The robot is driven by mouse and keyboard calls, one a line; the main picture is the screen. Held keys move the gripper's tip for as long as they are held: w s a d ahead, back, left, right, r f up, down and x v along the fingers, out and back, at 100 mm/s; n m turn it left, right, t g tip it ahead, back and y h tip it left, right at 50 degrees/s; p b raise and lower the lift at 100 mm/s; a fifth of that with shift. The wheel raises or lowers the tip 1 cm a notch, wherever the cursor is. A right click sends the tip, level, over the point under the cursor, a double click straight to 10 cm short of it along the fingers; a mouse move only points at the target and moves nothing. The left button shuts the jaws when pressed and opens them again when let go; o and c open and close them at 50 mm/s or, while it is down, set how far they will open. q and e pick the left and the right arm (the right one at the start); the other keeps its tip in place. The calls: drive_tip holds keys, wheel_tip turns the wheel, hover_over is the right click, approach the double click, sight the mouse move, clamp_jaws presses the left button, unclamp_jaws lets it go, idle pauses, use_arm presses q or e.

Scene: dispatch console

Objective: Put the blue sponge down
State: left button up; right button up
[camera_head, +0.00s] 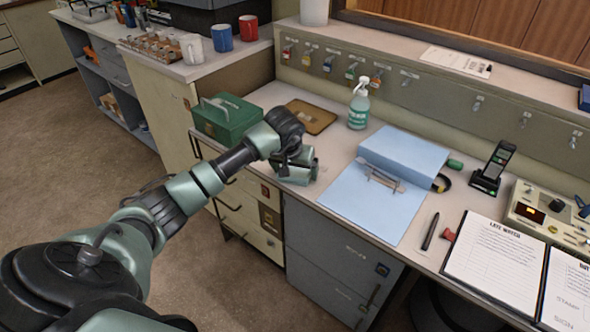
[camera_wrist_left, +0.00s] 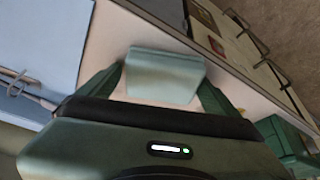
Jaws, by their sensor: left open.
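My left gripper (camera_head: 297,172) is low over the counter near its front edge, right of the green box. It also shows in the left wrist view (camera_wrist_left: 160,88), with its fingers apart. A pale grey-green block (camera_wrist_left: 165,75) lies between the fingers over the white counter. Its colour is close to that of my arm, and I cannot tell for certain that it is the blue sponge. No other clearly sponge-like blue thing shows. In the head view my gripper hides most of this spot. My right gripper is not in view.
A light blue block (camera_head: 405,155) and metal tongs-like tool (camera_head: 380,178) lie on a pale blue sheet (camera_head: 365,213). A green box (camera_head: 228,118), brown tray (camera_head: 310,117) and spray bottle (camera_head: 359,105) stand behind my gripper. A phone-like handset (camera_head: 493,164) and open binder (camera_head: 495,262) are at right.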

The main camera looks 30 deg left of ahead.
use_arm(q)
drive_tip(key=shift+s+a+f, duration=0.15)
drive_tip(key=shift+a+f, duration=0.15)
drive_tip(key=shift+f, duration=0.05)
drive_tip(key=shift+r, duration=0.1)
drive_tip(key=shift+r+p, duration=0.35)
drive_tip(key=shift+p, duration=0.1)
drive_tip(key=p+v, duration=0.8)
drive_tip(key=v, duration=0.4)
drive_tip(key=shift+p, duration=0.35)
drive_tip(key=shift+d, duration=0.15)
